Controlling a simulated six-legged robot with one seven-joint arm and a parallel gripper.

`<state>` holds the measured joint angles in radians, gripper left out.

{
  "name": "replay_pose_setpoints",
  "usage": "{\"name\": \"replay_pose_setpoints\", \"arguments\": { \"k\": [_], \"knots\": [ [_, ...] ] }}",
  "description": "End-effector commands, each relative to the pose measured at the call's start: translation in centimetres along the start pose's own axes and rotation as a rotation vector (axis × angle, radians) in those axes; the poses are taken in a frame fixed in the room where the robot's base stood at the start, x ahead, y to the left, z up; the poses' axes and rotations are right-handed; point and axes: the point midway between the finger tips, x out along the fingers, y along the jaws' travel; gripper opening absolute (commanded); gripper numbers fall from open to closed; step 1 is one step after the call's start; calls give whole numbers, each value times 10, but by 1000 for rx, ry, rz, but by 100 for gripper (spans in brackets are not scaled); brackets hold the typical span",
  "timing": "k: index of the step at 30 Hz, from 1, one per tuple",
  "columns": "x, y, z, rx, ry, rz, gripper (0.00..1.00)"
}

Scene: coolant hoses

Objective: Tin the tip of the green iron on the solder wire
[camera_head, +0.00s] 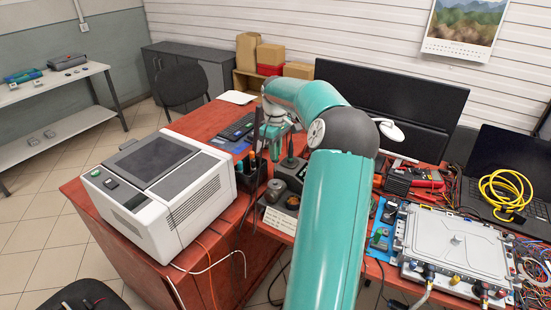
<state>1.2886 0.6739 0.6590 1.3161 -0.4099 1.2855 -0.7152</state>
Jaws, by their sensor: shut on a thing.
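My gripper (272,140) is at the far end of my arm, above the red desk beside the black tool holder. It is small in the head view and partly hidden by my own arm. It is shut on a slim tool, seemingly the green iron, with a dark cable hanging beside it. The iron's tip cannot be made out. A grey, spool-like round thing (275,188) sits on a dark station on the desk, below my gripper in the picture. I cannot tell whether it carries the solder wire. A dark upright cone-shaped thing (290,153) stands just right of my gripper.
A large white-and-grey machine (158,195) stands to the left. A black holder (250,178) with several handles is close to my gripper. A monitor (400,105), multimeters, a yellow cable (508,190) and a grey metal box (455,245) fill the right.

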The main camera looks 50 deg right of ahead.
Motion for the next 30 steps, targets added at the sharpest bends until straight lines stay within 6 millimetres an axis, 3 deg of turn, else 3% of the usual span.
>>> {"name": "replay_pose_setpoints", "arguments": {
  "k": [9, 14, 20, 30],
  "knots": [
    [1, 2, 2, 1, -2, -1, 0],
    [12, 19, 25, 6, -20, -2, 0],
    [37, 62, 90, 12, -70, 0, 0],
    [67, 120, 228, 13, -174, 2, 0]
  ]
}}
